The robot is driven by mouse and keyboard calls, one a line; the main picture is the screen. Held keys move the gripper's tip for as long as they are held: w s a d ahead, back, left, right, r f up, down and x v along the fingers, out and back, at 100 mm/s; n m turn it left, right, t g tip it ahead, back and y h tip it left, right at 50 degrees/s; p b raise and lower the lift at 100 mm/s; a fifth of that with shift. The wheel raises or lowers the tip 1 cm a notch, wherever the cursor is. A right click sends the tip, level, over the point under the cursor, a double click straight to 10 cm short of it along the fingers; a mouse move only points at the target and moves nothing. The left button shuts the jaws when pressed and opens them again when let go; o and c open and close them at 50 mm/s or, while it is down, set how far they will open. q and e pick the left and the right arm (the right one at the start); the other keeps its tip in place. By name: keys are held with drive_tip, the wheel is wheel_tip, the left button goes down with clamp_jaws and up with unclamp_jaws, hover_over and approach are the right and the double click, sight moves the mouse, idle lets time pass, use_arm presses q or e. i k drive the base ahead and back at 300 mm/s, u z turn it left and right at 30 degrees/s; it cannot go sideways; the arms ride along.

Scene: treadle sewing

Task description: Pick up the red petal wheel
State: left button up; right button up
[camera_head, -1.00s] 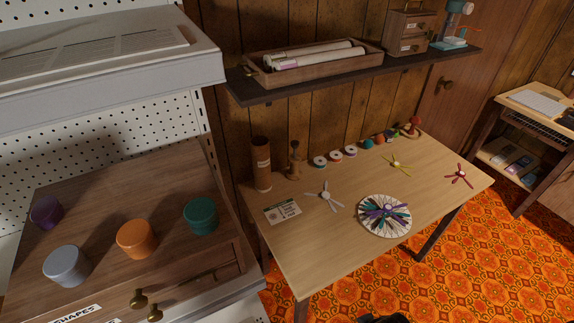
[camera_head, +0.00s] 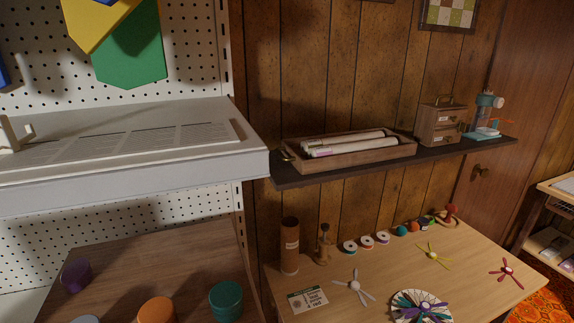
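The red petal wheel (camera_head: 507,271) lies on the right end of the light wooden table (camera_head: 375,310), near its edge. It has several thin red petals around a pale centre. A yellow petal wheel (camera_head: 433,255) lies to its left, and a white one (camera_head: 355,286) lies further left. A round disc with purple and teal petals (camera_head: 422,307) is at the bottom of the view, partly cut off. Neither of my grippers shows in the head view.
Several spools (camera_head: 367,242) and small balls line the table's back edge beside a brown cylinder (camera_head: 290,246). A dark shelf (camera_head: 345,171) with a wooden tray overhangs the back. A pegboard unit with coloured cups (camera_head: 226,300) stands left.

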sight(508, 271)
drive_tip(key=z, duration=1.3)
